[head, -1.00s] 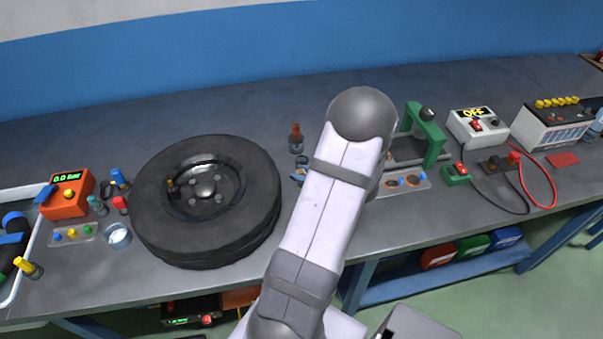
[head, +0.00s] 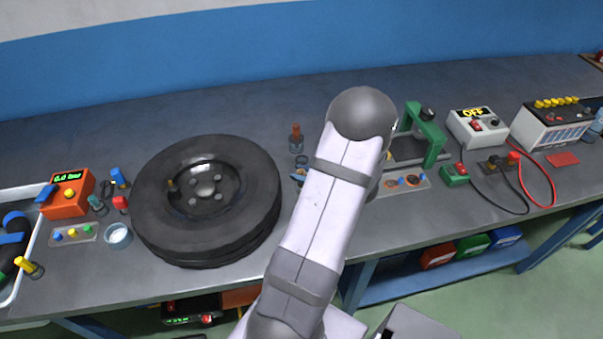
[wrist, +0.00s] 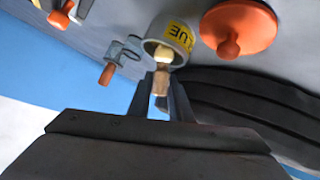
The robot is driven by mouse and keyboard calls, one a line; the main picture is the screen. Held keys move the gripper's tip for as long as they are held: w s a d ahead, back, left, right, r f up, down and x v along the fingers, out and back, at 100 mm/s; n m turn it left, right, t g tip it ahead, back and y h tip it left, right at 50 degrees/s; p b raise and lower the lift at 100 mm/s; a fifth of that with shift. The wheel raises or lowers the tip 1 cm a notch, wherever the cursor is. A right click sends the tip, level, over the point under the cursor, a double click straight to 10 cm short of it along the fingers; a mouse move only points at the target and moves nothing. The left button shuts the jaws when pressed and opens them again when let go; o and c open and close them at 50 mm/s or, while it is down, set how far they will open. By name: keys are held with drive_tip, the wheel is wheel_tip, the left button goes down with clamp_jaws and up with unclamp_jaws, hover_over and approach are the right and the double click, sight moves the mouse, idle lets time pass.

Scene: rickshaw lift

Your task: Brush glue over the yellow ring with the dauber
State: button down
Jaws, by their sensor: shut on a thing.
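In the wrist view my gripper (wrist: 160,98) is shut on the dauber (wrist: 160,83), whose tan handle lies between the two fingers. The dauber's pale end is at the mouth of a grey pot (wrist: 153,46) with a yellow label that reads in part "UE". Whether the end is inside the pot or only in front of it I cannot tell. In the head view my gripper is hidden behind my arm. I cannot make out the yellow ring in either view.
A black wheel (head: 147,215) lies flat left of my arm. A dark bottle (head: 296,140) with a reddish top stands between them. The wrist view shows an orange knobbed disc (wrist: 238,28) and a black ribbed surface (wrist: 250,95). A green press (head: 436,140) stands right of my arm.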

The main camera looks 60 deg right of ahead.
sight(301, 171)
drive_tip(key=shift+a, duration=0.1)
wheel_tip(301, 171, up, 7)
drive_tip(key=p, duration=0.7)
idle(0.5)
drive_tip(key=shift+n+y, duration=0.4)
drive_tip(key=w+a+r, duration=0.1)
drive_tip(key=w, duration=0.2)
drive_tip(key=w+a+r, duration=0.1)
drive_tip(key=w+a, duration=0.1)
drive_tip(key=w, duration=0.2)
drive_tip(key=w+a+r, duration=0.1)
drive_tip(key=w, duration=0.2)
drive_tip(key=shift+w+a+r, duration=0.15)
drive_tip(key=shift+w+a, duration=0.05)
drive_tip(key=shift+a, duration=0.2)
drive_tip(key=w+a+r, duration=0.3)
drive_tip(key=w+a, duration=0.6)
drive_tip(key=a, duration=0.1)
drive_tip(key=w+a+r+n+y, duration=0.1)
drive_tip(key=a+r, duration=0.1)
drive_tip(key=a, duration=1.1)
drive_tip(key=w+a+r+n+y, duration=0.1)
drive_tip(key=a, duration=1.2)
drive_tip(key=shift+a+r+n+t+y, duration=0.15)
drive_tip(key=shift+r+n+t+y, duration=0.15)
drive_tip(key=shift+r+n+y, duration=0.1)
drive_tip(key=shift+w, duration=0.1)
